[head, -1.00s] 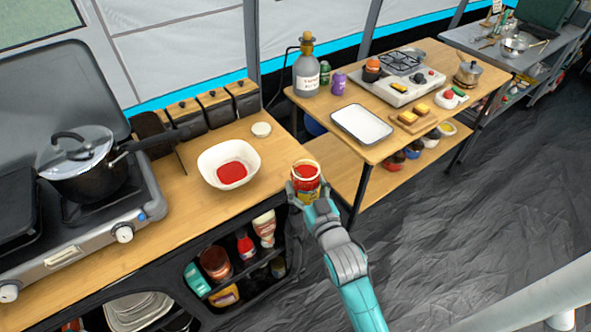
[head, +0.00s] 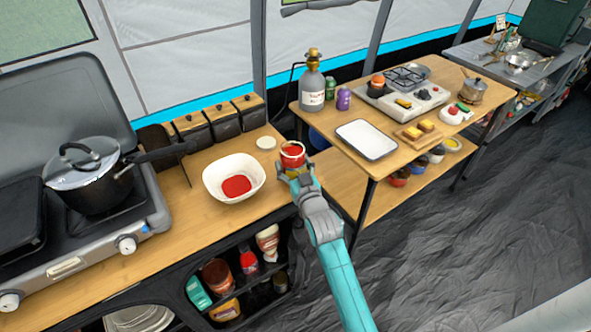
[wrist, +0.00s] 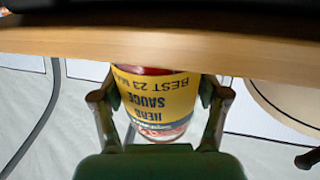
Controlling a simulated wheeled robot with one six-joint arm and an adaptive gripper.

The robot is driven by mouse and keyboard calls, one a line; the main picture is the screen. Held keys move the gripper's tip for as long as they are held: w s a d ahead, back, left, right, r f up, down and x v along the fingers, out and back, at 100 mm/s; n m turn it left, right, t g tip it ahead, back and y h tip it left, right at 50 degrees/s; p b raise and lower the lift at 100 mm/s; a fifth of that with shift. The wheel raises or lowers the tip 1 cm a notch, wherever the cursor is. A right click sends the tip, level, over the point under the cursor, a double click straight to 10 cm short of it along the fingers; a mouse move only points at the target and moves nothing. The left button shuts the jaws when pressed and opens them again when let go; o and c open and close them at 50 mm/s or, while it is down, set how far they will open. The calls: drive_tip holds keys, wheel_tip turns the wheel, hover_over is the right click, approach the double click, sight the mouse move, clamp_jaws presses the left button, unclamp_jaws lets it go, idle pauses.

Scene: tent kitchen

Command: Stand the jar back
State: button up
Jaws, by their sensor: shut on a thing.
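The jar (head: 292,151) is upright and open at the top, with red sauce inside. In the head view it is at the right end of the wooden worktop (head: 205,235). Its yellow label shows upside down in the wrist view (wrist: 155,98), close to the wooden edge. My gripper (head: 294,170) is shut on the jar, with a finger on each side of it in the wrist view (wrist: 158,100). I cannot tell whether the jar's base touches the worktop. A white bowl (head: 215,170) with red sauce (head: 237,186) stands left of the jar.
A white round lid (head: 266,142) lies behind and left of the jar. Black canisters (head: 221,123) stand along the back. A stove with a pot (head: 88,178) is at left. A second table with a white tray (head: 366,139) is at right, across a gap.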

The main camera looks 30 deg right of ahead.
drive_tip(key=shift+x, duration=1.95)
drive_tip(key=shift+f, duration=0.25)
drive_tip(key=o, duration=1.7)
drive_tip(key=shift+f, duration=0.2)
drive_tip(key=shift+o, duration=0.2)
drive_tip(key=shift+s+r, duration=0.1)
drive_tip(key=shift+r, duration=0.1)
drive_tip(key=v, duration=1.2)
